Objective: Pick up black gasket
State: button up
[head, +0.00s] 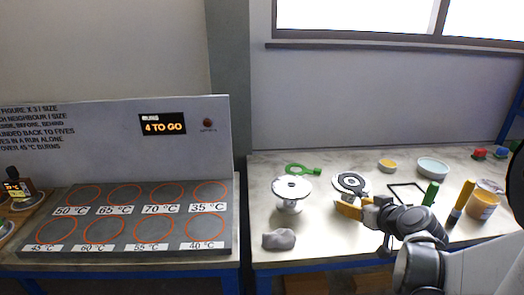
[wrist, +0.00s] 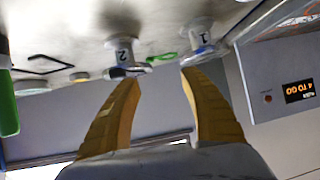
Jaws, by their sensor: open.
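A black ring, which looks like the black gasket (head: 341,183), lies on the round white top of the right vessel (head: 352,194) in the head view. In the wrist view, this vessel, marked 2 (wrist: 122,44), appears upside down and its ring is hard to make out. My gripper (head: 347,208) is low in front of the right vessel, its yellow fingers partly overlapping it in the picture. In the wrist view my gripper (wrist: 160,78) is open with nothing between its fingers. I cannot tell whether a finger touches the vessel.
The left vessel (head: 291,189) stands beside it, with a green ringed tool (head: 303,170) behind. A grey lump (head: 279,239) lies in front. A hotplate panel (head: 130,222) stands left.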

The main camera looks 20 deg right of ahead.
jog(key=h, duration=0.2)
send_near(363, 192)
jog(key=shift+m+t, duration=0.3)
jog(key=shift+t, duration=0.1)
jog(key=x, duration=0.2)
jog(key=f+b+x, duration=0.1)
jog(key=x, duration=0.2)
jog(key=shift+f, duration=0.15)
jog(key=b+x, duration=0.3)
jog(key=x, duration=0.2)
jog(key=shift+w+d, duration=0.15)
jog(key=shift+w, duration=0.05)
jog(key=shift+s, duration=0.1)
jog(key=shift+c, duration=0.8)
grip_shut()
